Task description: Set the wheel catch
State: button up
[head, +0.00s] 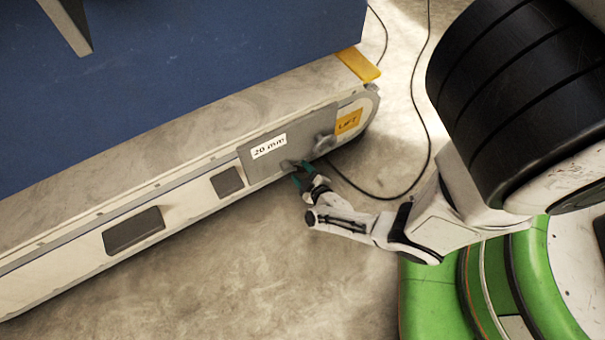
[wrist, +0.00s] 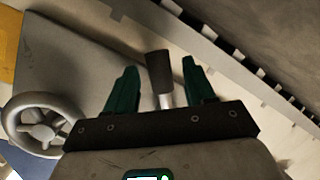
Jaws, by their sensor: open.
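A lever with a dark grip and a shiny metal stem (wrist: 158,72) stands out from a grey panel on the long low machine; it may be the wheel catch. My gripper (wrist: 160,82) is open, with one teal finger on each side of the lever and a visible gap on both sides. In the head view my gripper (head: 301,175) is at the lower edge of the grey panel (head: 262,158), and the lever is hard to make out there. A grey spoked handwheel (wrist: 43,125) is left of my gripper; it also shows in the head view (head: 325,143).
A "20 mm" label (head: 269,146) is on the panel, and a yellow LIFT label (head: 348,122) is to its right. A black cable (head: 423,125) lies on the concrete floor beyond my arm. The floor in front of the machine is clear.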

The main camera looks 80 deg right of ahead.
jog(key=shift+c, duration=0.4)
grip_shut()
